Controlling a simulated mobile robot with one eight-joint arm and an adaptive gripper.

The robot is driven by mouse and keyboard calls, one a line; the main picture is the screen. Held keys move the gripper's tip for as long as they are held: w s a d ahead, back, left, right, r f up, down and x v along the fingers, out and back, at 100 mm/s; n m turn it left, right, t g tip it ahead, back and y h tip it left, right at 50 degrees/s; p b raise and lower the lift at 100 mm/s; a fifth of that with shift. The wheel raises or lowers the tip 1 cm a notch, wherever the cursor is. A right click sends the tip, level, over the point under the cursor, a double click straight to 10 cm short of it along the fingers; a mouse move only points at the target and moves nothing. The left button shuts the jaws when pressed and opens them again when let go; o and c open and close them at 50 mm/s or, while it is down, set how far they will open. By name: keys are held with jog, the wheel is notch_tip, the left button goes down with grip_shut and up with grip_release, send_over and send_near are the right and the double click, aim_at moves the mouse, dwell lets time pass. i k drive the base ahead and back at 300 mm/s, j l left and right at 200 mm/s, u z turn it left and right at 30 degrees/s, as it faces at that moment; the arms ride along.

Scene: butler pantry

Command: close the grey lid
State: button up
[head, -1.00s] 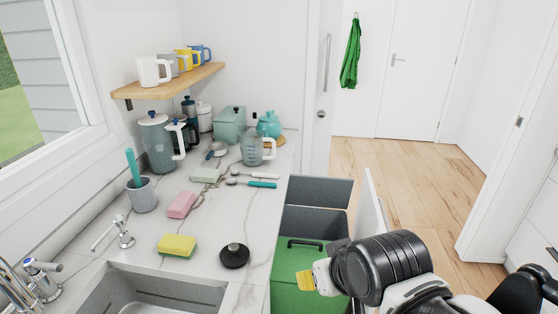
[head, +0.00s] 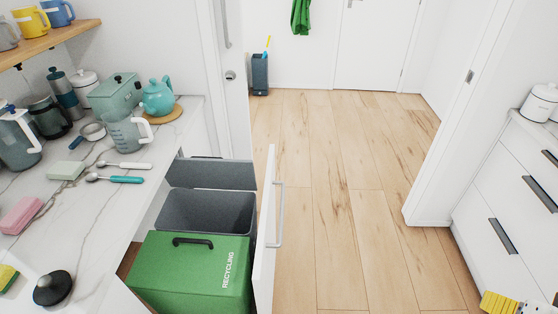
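The grey lid (head: 214,173) stands raised at the back edge of the grey bin (head: 207,211). The bin is open and its dark inside shows. It sits in a pulled-out drawer, behind the green recycling bin (head: 195,272), whose green top with a dark handle is shut. My gripper (head: 498,303) shows only in part, at the bottom right corner, with yellow fingertips. It is well to the right of the bins and apart from the lid. Most of it is cut off by the frame edge, so its opening cannot be judged.
The white drawer front (head: 265,235) with a long handle stands right of the bins. The counter (head: 95,220) at left holds a jug, teapot, spoons and a black knob-topped lid (head: 52,288). Wooden floor (head: 340,200) is clear. White cabinets (head: 510,190) stand at right.

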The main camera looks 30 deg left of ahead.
aim_at(193, 172)
jog(key=i+l+u, duration=0.15)
jog(key=i, duration=0.25)
jog(key=i+l+u, duration=0.15)
jog(key=i, duration=0.2)
jog(key=i+l+u, duration=0.15)
jog(key=i, duration=0.2)
jog(key=i+j+u, duration=0.1)
jog(key=i+u, duration=0.75)
jog(key=u, duration=0.15)
jog(key=i+l+u, duration=0.2)
jog(key=i+u, duration=0.3)
jog(key=i+l+u, duration=0.3)
jog(key=u, duration=0.2)
jog(key=i+l+u, duration=0.1)
jog(key=u, duration=0.3)
jog(key=i+l+u, duration=0.2)
jog(key=u, duration=0.25)
jog(key=i+l+u, duration=0.1)
jog(key=u, duration=0.3)
jog(key=i+l+u, duration=0.1)
jog(key=l+u, duration=0.5)
jog(key=u, duration=0.25)
